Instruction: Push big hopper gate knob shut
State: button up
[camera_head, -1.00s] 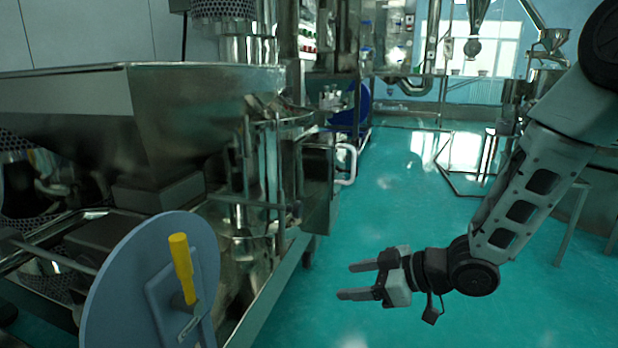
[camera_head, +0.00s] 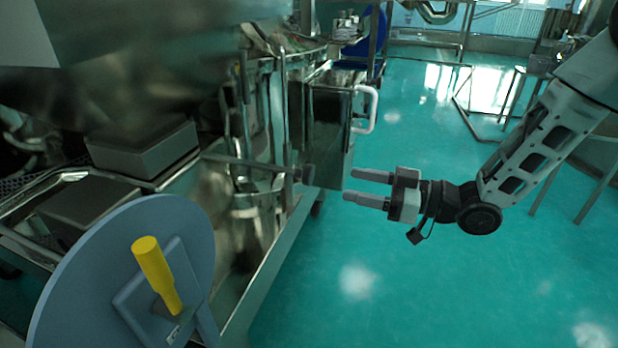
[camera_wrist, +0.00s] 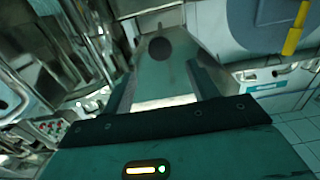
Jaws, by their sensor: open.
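A small grey round knob (camera_head: 307,174) sits at the end of a horizontal rod under the steel hopper (camera_head: 130,75), left of my fingertips in the head view. I take it for the gate knob. A dark round disc (camera_wrist: 160,49) between my fingers in the wrist view looks like its end face. My gripper (camera_head: 352,184) is open and empty, its fingers pointing left towards the knob, with a visible gap between them. How far the rod sticks out is hard to tell.
A blue-grey round disc (camera_head: 80,260) with a yellow handle (camera_head: 155,272) stands in front of the machine at lower left. A steel box with a white handle (camera_head: 370,108) is behind my fingers.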

jog(key=b, duration=0.2)
send_near(270, 167)
jog(key=shift+w+a+f, duration=0.2)
jog(key=shift+w+a, duration=0.4)
jog(key=shift+a, duration=0.25)
grip_shut()
jog(key=x, duration=0.8)
jog(key=shift+w+a, duration=0.1)
grip_release()
jog(key=shift+a, duration=0.15)
jog(key=p+v, duration=0.4)
jog(key=v, duration=1.3)
jog(key=shift+d, duration=0.25)
